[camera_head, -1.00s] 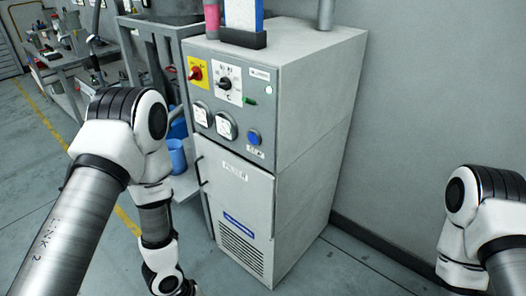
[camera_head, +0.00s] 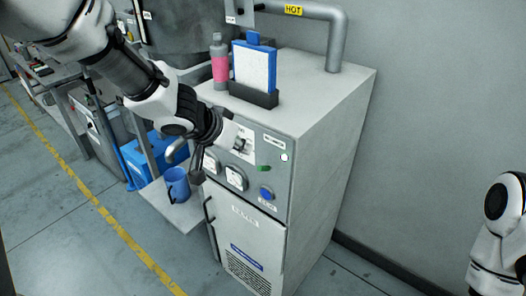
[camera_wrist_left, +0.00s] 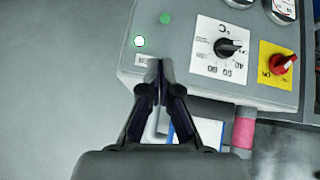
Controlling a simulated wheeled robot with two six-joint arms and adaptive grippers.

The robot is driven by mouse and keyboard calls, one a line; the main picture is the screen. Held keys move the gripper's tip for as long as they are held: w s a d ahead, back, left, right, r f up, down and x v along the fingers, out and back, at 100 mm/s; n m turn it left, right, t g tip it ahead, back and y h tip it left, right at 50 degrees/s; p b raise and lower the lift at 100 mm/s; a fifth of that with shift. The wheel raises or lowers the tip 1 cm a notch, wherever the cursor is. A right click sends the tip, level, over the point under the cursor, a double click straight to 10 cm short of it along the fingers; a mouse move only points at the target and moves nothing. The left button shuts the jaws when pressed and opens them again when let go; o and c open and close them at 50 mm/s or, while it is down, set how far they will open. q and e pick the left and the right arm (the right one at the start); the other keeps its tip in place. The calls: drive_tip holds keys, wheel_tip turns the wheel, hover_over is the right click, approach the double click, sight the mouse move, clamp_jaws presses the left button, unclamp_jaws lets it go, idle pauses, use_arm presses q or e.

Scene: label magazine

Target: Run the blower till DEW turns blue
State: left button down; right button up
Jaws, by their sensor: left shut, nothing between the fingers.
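The grey cabinet (camera_head: 335,125) has a control panel. In the left wrist view, the panel appears upside down, with a black-knobbed °C dial (camera_wrist_left: 228,48), a red switch (camera_wrist_left: 282,64) on a yellow plate, a green part (camera_wrist_left: 165,19) and a round lamp, white with a green rim (camera_wrist_left: 139,41). The lamp also shows pale in the head view (camera_head: 283,157). I cannot read DEW anywhere. A blue round button (camera_head: 266,193) sits lower. My left gripper (camera_wrist_left: 160,62) is shut and empty in front of the panel, its arm hiding the red switch in the head view. My right gripper is out of view.
On the cabinet top stand a pink-banded bottle (camera_head: 219,66) and a blue-and-white pack (camera_head: 254,65) in a black holder. A grey pipe marked HOT (camera_head: 335,40) rises behind. A blue mug (camera_head: 177,185) stands on the shelf at left. Open floor lies in front.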

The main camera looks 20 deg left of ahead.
sight(265, 168)
use_arm(q)
drive_tip(key=b+x, duration=0.1)
drive_tip(key=x, duration=0.2)
drive_tip(key=b+x, duration=0.1)
drive_tip(key=x, duration=0.2)
drive_tip(key=b+x, duration=0.1)
drive_tip(key=x, duration=0.3)
drive_tip(key=shift+w+a+f, duration=0.1)
drive_tip(key=shift+a+f, duration=0.05)
drive_tip(key=shift+a, duration=0.15)
drive_tip(key=shift+w+f, duration=0.2)
drive_tip(key=shift+w, duration=0.05)
drive_tip(key=shift+s+d, duration=0.1)
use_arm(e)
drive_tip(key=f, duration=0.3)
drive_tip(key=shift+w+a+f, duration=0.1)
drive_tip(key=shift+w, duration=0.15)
use_arm(q)
drive_tip(key=shift+r, duration=0.1)
